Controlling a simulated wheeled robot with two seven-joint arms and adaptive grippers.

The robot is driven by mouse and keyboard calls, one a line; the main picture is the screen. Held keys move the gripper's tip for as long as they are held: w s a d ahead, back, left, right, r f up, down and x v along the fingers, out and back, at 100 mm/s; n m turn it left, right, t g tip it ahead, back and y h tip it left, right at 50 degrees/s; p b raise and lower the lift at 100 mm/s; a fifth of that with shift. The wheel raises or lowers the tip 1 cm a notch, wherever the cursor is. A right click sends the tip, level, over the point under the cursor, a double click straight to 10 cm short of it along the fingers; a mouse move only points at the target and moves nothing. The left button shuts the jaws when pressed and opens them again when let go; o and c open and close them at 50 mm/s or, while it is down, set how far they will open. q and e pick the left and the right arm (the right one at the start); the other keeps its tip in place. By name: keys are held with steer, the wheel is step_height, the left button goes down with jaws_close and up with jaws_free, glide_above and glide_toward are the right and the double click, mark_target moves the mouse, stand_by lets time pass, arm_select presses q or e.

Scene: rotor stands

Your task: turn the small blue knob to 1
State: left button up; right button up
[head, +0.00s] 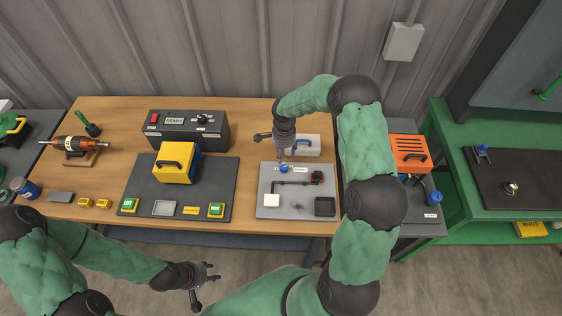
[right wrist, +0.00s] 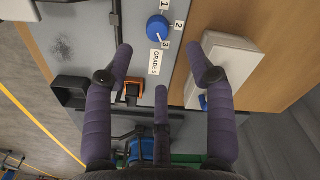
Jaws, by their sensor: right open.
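The small blue knob (head: 284,169) sits on the grey panel (head: 265,207) at the right of the wooden table. In the right wrist view the knob (right wrist: 158,27) has number labels 1, 2 and 3 beside it and a "GRADE" label below. Its pointer setting is too small to tell surely. My right gripper (head: 283,153) is just above the knob, pointing down. In the right wrist view its fingers (right wrist: 160,60) are spread and empty, and the knob lies beyond their tips, apart from them. My left gripper (head: 205,284) is empty, fingers spread, in front of the table.
A white box (head: 306,144) stands right behind the panel, close to my right gripper. The panel also bears a black tray (head: 325,206), a white pad (head: 272,200) and a small orange-black part (head: 317,177). A yellow case (head: 176,163) stands on the dark mat left.

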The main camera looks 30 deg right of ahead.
mark_target(284, 167)
steer(key=f, duration=0.9)
steer(key=shift+s+f, duration=0.2)
jaws_close()
